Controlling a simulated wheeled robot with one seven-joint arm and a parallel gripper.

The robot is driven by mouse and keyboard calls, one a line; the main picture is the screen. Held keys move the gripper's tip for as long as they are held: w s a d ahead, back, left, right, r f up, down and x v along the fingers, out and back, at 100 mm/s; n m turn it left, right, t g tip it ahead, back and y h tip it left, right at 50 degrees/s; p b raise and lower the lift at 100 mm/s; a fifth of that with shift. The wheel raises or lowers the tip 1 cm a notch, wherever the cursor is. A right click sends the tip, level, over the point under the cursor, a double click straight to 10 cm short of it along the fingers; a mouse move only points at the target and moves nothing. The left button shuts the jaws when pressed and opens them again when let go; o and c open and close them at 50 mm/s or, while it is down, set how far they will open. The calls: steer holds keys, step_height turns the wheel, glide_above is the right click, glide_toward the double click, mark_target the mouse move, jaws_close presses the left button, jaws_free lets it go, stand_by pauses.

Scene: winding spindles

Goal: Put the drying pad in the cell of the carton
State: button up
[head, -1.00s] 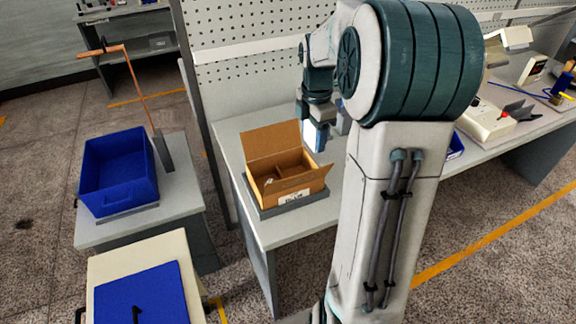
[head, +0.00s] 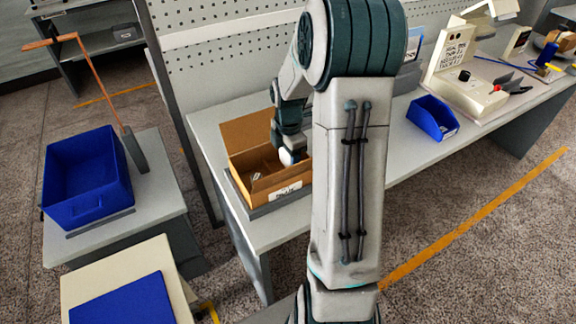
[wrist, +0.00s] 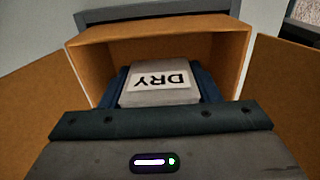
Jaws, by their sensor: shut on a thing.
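The drying pad (wrist: 160,95) is a pale block with a white label reading "DRY", upside down in the wrist view. My gripper (wrist: 160,88) is shut on it, with a dark blue finger on each side. The open brown cardboard carton (head: 262,192) stands on the bench in the head view; its walls (wrist: 160,38) surround the pad in the wrist view. My gripper (head: 290,155) is at the right part of the carton, with a white bit of the pad showing. The cell floor under the pad is hidden.
The carton sits on a grey tray on the bench (head: 222,120). A blue bin (head: 432,117) and a cream device (head: 470,85) stand farther right. A large blue tote (head: 85,180) is on a side table at left. Carton flaps stand open around my gripper.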

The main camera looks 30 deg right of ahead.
steer(key=shift+f, duration=1.95)
steer(key=shift+f, duration=0.15)
steer(key=o, duration=1)
step_height(320, 180, up, 12)
steer(key=shift+r, duration=0.2)
